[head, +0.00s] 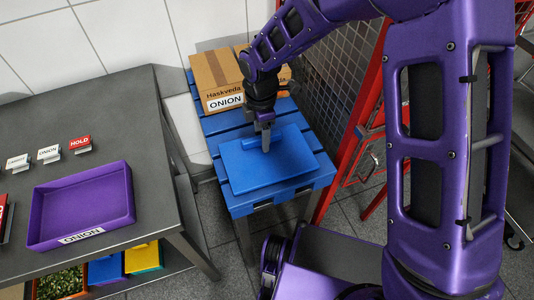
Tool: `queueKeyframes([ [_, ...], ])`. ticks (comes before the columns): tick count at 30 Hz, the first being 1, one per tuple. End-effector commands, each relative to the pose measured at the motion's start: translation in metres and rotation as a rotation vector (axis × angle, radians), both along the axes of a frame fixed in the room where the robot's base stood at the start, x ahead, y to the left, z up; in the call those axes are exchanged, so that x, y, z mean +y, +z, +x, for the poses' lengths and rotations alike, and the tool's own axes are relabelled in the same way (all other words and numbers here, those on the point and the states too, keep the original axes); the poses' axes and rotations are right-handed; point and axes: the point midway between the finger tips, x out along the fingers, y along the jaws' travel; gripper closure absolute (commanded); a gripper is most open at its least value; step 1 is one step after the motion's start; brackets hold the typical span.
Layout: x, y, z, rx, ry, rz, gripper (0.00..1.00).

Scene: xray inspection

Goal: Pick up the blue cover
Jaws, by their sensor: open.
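The blue cover (285,165) is a flat slab with a small raised handle (250,144) near its far edge. It lies on the near end of a blue slatted stand (235,204). My gripper (265,147) points down from above at the cover's far part, beside the handle. It is open, with its fingers at or just above the cover. The fingers partly hide the handle, and I cannot tell whether they touch it.
A cardboard box (214,73) labelled ONION stands behind on the stand. A red-framed mesh barrier (345,110) is close on the right. On the left, a grey table (95,110) holds a purple ONION tray (40,205) and small signs (80,143). Coloured bins (145,257) sit below.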

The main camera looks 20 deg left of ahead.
Motion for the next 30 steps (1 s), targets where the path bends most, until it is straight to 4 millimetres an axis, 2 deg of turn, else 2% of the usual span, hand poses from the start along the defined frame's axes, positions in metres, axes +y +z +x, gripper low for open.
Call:
queueKeyframes([
  [2,0.000,0.000,0.000,0.000,0.000,0.000,0.46],
  [11,0.000,0.001,0.000,0.000,0.000,0.000,1.00],
  [25,0.000,0.002,0.000,0.000,-0.001,0.000,1.00],
  [30,0.000,0.020,0.001,-0.002,-0.002,0.002,1.00],
])
